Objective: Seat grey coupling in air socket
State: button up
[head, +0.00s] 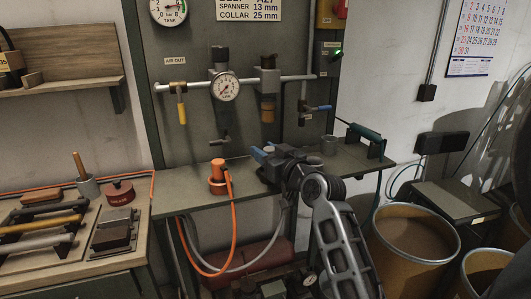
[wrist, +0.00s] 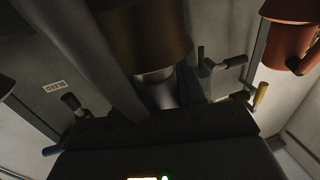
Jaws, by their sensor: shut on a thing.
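My gripper (head: 264,152), with blue fingertips, is over the bench shelf in front of the wall panel in the head view. It is shut on a small grey piece (head: 269,149), taken as the grey coupling, which is mostly hidden by the fingers. A grey hose (head: 243,266) hangs below the shelf. In the wrist view a brown cylinder (wrist: 140,32) with a silver part fills the upper middle; I cannot tell whether it is the held piece. The AIR OUT label (head: 175,60) is above a yellow-handled valve (head: 182,110). I cannot clearly tell the air socket.
An orange coupling (head: 217,178) with an orange hose (head: 234,235) stands on the shelf left of my gripper. A gauge (head: 225,87), a filter bowl (head: 267,108) and a blue-handled valve (head: 318,108) are above. A grey cylinder (head: 328,145) stands at right.

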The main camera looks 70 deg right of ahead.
jog(key=shift+f+b, duration=0.6)
dwell(0.3)
jog(key=o, duration=0.8)
jog(key=shift+s, duration=0.1)
jog(key=shift+b+v, duration=0.75)
jog(key=shift+v, duration=4.7)
